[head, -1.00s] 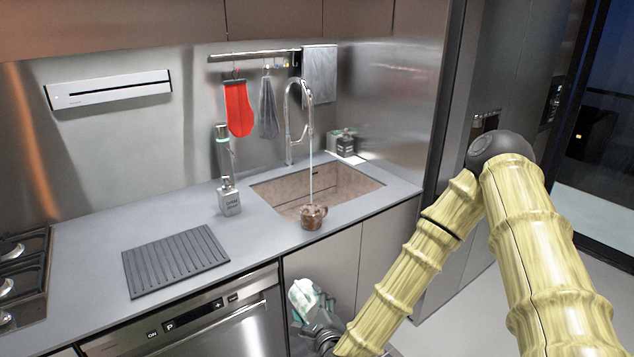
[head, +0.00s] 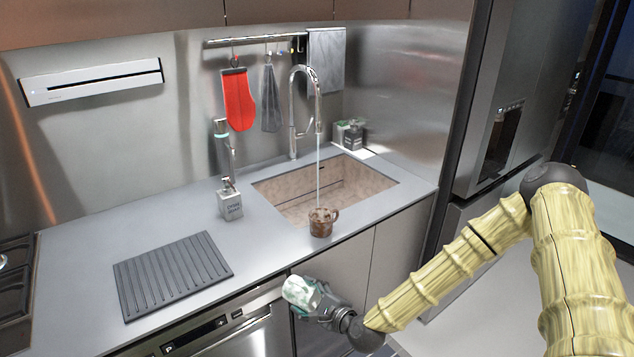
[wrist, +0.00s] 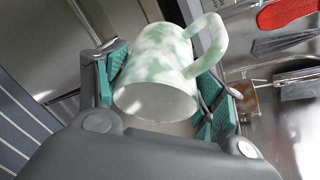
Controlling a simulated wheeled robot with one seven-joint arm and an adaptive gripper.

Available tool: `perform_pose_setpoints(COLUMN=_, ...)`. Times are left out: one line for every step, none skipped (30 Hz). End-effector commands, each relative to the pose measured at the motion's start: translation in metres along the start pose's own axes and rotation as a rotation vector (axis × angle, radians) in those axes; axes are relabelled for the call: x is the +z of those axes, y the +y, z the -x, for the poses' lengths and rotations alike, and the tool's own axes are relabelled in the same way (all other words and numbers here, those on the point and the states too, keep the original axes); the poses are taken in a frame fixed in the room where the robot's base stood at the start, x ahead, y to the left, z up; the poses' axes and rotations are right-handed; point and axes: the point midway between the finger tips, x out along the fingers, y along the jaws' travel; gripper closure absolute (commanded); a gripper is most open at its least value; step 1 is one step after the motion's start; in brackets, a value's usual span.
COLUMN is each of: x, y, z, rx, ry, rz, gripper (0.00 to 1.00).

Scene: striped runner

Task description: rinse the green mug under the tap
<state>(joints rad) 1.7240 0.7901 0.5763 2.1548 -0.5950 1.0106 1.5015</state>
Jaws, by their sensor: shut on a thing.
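The green mug (wrist: 160,60) is pale green and white with mottled patches. My gripper (head: 312,298) is shut on it, with teal finger pads on both sides of its body in the wrist view (wrist: 165,85). The mug (head: 300,290) is held in front of the counter's front edge, below counter height in the picture. Its handle points up and right in the wrist view, and its open rim faces the camera. The tap (head: 303,105) stands behind the sink (head: 345,185), and a thin stream of water runs down from its spout.
A brown mug (head: 321,222) stands at the sink's front edge. A soap bottle (head: 229,201) stands left of the sink. A ridged dark drying mat (head: 172,274) lies on the counter. A red mitt (head: 238,98) and grey cloths hang on the rail behind.

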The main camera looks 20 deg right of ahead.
Motion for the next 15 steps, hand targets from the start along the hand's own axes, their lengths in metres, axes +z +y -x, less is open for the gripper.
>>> perform_pose_setpoints(x=-0.005, y=0.0, z=-0.001, rx=0.024, ry=-0.02, rz=0.009, gripper=0.69)
perform_pose_setpoints(x=-0.006, y=0.002, z=-0.002, rx=0.042, ry=-0.035, rz=0.017, gripper=0.69)
perform_pose_setpoints(x=-0.008, y=0.003, z=-0.003, rx=0.065, ry=-0.055, rz=0.027, gripper=0.69)
perform_pose_setpoints(x=-0.009, y=0.005, z=-0.004, rx=0.083, ry=-0.071, rz=0.037, gripper=0.69)
perform_pose_setpoints(x=-0.01, y=0.006, z=-0.004, rx=0.1, ry=-0.086, rz=0.046, gripper=0.69)
perform_pose_setpoints(x=-0.01, y=0.008, z=-0.005, rx=0.122, ry=-0.105, rz=0.055, gripper=0.69)
perform_pose_setpoints(x=-0.01, y=0.01, z=-0.005, rx=0.137, ry=-0.118, rz=0.063, gripper=0.69)
perform_pose_setpoints(x=-0.01, y=0.011, z=-0.006, rx=0.15, ry=-0.129, rz=0.068, gripper=0.69)
perform_pose_setpoints(x=-0.01, y=0.013, z=-0.006, rx=0.167, ry=-0.144, rz=0.076, gripper=0.69)
perform_pose_setpoints(x=-0.009, y=0.014, z=-0.007, rx=0.178, ry=-0.155, rz=0.081, gripper=0.68)
perform_pose_setpoints(x=-0.01, y=0.015, z=-0.007, rx=0.189, ry=-0.164, rz=0.088, gripper=0.68)
perform_pose_setpoints(x=-0.01, y=0.017, z=-0.007, rx=0.201, ry=-0.174, rz=0.093, gripper=0.68)
perform_pose_setpoints(x=-0.01, y=0.017, z=-0.008, rx=0.209, ry=-0.182, rz=0.098, gripper=0.68)
perform_pose_setpoints(x=-0.01, y=0.018, z=-0.008, rx=0.218, ry=-0.189, rz=0.102, gripper=0.68)
perform_pose_setpoints(x=-0.01, y=0.019, z=-0.008, rx=0.226, ry=-0.198, rz=0.106, gripper=0.68)
